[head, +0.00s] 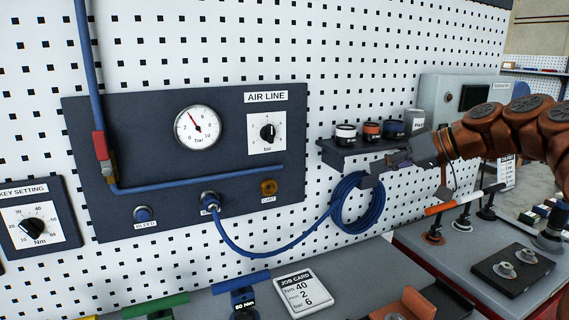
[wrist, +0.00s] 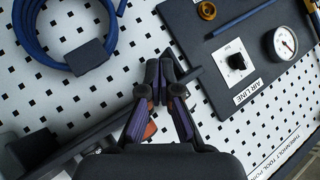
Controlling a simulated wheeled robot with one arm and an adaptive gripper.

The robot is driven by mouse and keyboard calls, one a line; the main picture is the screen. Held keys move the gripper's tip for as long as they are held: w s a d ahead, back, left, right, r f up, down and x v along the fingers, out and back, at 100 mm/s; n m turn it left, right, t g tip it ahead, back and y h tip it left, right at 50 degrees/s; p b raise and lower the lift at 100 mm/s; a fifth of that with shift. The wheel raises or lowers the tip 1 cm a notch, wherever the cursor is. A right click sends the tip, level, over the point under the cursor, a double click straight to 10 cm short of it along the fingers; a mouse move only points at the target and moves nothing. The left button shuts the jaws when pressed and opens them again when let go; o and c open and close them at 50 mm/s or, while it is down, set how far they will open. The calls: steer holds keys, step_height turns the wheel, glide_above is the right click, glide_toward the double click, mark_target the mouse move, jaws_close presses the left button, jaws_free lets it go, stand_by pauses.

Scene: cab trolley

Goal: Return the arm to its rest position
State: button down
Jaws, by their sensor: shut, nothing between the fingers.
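My gripper (head: 376,168) is at the end of my orange-brown arm, which reaches in from the right in the head view. It is shut and empty, in front of the pegboard by the small dark shelf (head: 350,150) and above the coiled blue hose (head: 357,205). In the wrist view my gripper's fingers (wrist: 165,65) meet near the middle, with white pegboard and the dark air line panel (wrist: 205,65) behind them. The coiled hose shows at upper left there (wrist: 105,55), apart from the fingers.
The shelf carries several small pots (head: 371,131). The air line panel (head: 100,120) has a gauge (head: 197,126), a knob (head: 267,132) and a hose plugged into a port (head: 210,202). A job card (head: 303,292) lies on the bench. A trolley top with fittings (head: 465,245) stands at right.

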steer(key=s+a+f+g+h+p, duration=0.1)
steer(key=s+a+f+g, duration=0.1)
steer(key=s+a+f, duration=0.3)
steer(key=s+a+f+m+g+h+p, duration=0.1)
steer(key=s+a+f+h, duration=0.1)
steer(key=s, duration=0.5)
steer(key=s+a+f+g+h+p, duration=0.1)
steer(key=s+a+f+g, duration=0.1)
steer(key=s+a+f, duration=0.3)
steer(key=s+d+f+m+g+h+p, duration=0.1)
steer(key=s+d+f+h, duration=0.1)
steer(key=s, duration=0.6)
steer(key=s+d+f+m+g+h, duration=0.1)
steer(key=s+d+f+h, duration=0.1)
steer(key=s+d+f, duration=0.2)
steer(key=s+d+f+m+g+h+p, duration=0.1)
steer(key=s+d+f+h, duration=0.1)
steer(key=s, duration=0.9)
step_height(320, 180, down, 2)
steer(key=shift+s+d+f+m+p, duration=0.1)
steer(key=shift+s+d+m+p, duration=0.25)
steer(key=shift+d, duration=0.25)
